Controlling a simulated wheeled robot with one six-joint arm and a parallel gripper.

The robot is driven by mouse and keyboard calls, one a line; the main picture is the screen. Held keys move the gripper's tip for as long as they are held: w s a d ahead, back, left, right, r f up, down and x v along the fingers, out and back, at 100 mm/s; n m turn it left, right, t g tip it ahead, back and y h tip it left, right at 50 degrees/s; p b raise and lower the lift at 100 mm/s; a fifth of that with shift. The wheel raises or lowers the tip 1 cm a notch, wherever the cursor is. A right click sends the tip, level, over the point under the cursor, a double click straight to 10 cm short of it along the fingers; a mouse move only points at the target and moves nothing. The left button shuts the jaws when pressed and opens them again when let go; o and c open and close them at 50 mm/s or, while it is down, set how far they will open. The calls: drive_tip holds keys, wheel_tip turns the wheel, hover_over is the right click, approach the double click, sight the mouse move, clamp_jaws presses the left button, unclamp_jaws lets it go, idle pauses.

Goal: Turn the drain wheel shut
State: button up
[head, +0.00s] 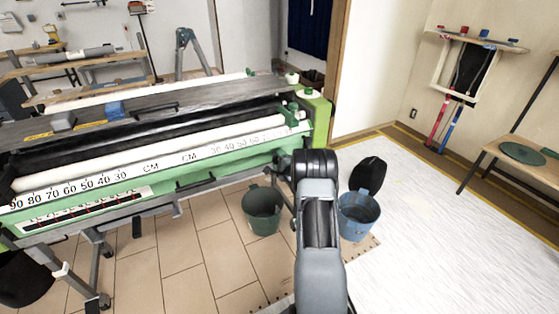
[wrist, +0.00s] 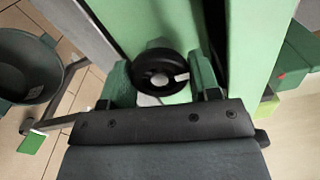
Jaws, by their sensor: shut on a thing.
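The drain wheel (wrist: 152,67) is a small black round wheel with a lighter hub, set against the machine's green end panel (wrist: 167,22) in the wrist view. My gripper (wrist: 160,75) has its two green fingers on either side of the wheel, and it is shut on it. In the head view my arm reaches to the right end of the green wallpaper paster (head: 315,118). There the arm's dark wrist hides the wheel and most of the gripper.
A green bucket (head: 262,208) stands on the tiles below the machine's right end; a bucket also shows in the wrist view (wrist: 25,65). A blue bucket (head: 358,216) with a dark lid behind stands right of my arm. White sheeting (head: 450,225) covers open floor at right.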

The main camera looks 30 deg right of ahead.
drive_tip(key=o, duration=0.9)
drive_tip(key=s, duration=0.4)
drive_tip(key=s+a, duration=0.1)
drive_tip(key=s, duration=0.4)
drive_tip(key=s+p, duration=0.1)
drive_tip(key=s, duration=0.3)
drive_tip(key=shift+s+a, duration=0.35)
drive_tip(key=shift+a, duration=0.05)
